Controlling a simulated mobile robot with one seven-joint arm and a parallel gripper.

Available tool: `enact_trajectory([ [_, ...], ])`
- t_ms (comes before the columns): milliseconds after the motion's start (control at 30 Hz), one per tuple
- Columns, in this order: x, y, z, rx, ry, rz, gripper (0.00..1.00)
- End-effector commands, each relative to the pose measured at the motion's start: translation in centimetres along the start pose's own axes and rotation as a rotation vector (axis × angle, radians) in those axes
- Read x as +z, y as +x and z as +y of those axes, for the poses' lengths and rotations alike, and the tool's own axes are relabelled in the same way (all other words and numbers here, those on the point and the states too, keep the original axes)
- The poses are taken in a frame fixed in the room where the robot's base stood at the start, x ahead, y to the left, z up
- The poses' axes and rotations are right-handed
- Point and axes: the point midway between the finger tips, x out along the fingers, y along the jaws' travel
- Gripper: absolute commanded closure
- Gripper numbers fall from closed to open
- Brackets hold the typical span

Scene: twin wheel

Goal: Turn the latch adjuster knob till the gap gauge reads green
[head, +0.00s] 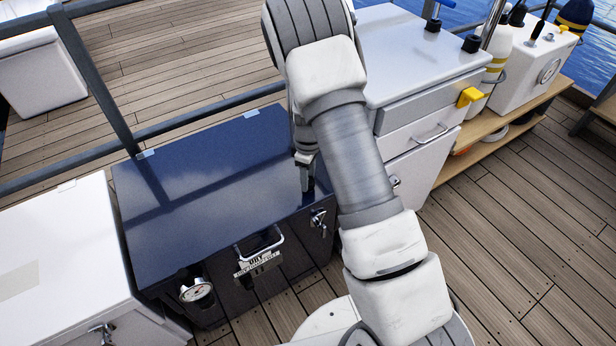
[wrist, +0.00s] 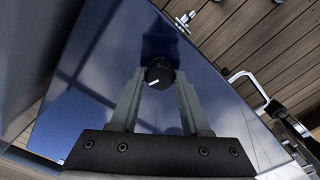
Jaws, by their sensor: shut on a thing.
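The latch adjuster knob (wrist: 158,75) is a small black round knob with a white pointer line, on the glossy dark blue lid of a chest (head: 200,180). In the wrist view it sits between my fingertips, and my gripper (wrist: 159,80) is shut on it. In the head view my gripper (head: 305,180) reaches down to the lid's right end, and I cannot make out the knob there. The gap gauge (head: 196,291) is a round white dial low on the chest's front left. Its reading is too small to tell.
The chest's front has a metal handle (head: 260,250) with a label and a latch (head: 318,218) at its right. A white box (head: 60,250) stands left and a white drawer cabinet (head: 420,75) right. A railing (head: 95,85) runs behind. Open deck lies front right.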

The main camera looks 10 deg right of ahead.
Motion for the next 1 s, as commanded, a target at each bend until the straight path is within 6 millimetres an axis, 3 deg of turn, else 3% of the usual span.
enact_trajectory([
  [367,0.03,-0.12,0.04,0.001,0.112,0.000,1.00],
  [1000,0.03,-0.18,0.08,0.007,0.687,0.000,1.00],
])
